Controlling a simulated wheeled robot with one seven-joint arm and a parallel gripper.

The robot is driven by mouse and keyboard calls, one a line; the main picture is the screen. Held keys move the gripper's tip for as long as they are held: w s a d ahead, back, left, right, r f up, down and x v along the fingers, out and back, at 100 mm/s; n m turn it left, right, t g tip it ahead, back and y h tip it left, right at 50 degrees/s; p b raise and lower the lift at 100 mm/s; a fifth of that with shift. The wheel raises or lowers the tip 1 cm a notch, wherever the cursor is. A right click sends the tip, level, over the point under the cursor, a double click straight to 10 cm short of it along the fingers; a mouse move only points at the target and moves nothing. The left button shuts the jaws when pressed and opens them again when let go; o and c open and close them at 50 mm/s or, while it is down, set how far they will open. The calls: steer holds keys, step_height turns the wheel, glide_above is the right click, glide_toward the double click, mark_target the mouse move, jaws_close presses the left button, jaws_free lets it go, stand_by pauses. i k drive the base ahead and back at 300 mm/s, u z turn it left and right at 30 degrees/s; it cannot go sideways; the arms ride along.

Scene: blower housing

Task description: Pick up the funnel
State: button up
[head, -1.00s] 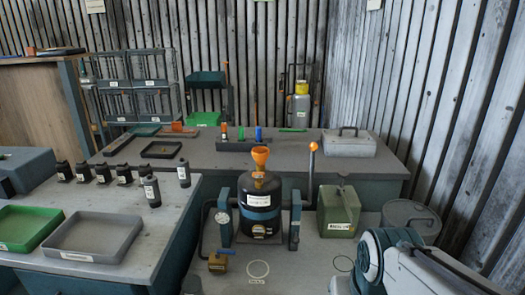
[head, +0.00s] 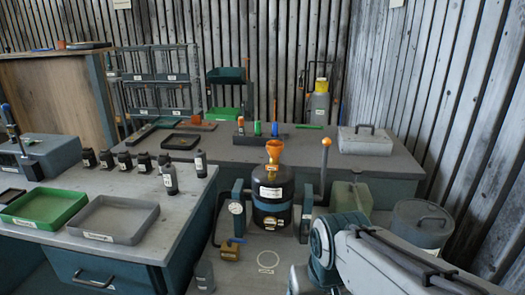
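The orange funnel (head: 274,152) sits upright on top of a black tank (head: 272,198) with a white label, near the middle of the head view. My arm reaches in from the lower right, with a teal joint and a pale grey link in front of the tank's right side. My gripper is outside the picture, so its opening and anything in it cannot be seen.
An orange-topped lever (head: 326,148) stands right of the tank. A green can (head: 350,197) and a grey round canister (head: 420,226) stand farther right. Green (head: 45,209) and grey (head: 112,220) trays lie on the left bench. A grey case (head: 365,139) rests on the back bench.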

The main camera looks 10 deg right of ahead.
mark_target(275, 148)
steer(key=z, duration=3.3)
steer(key=k, duration=0.85)
steer(key=u, duration=2.15)
steer(key=i, duration=0.5)
steer(key=u, duration=0.1)
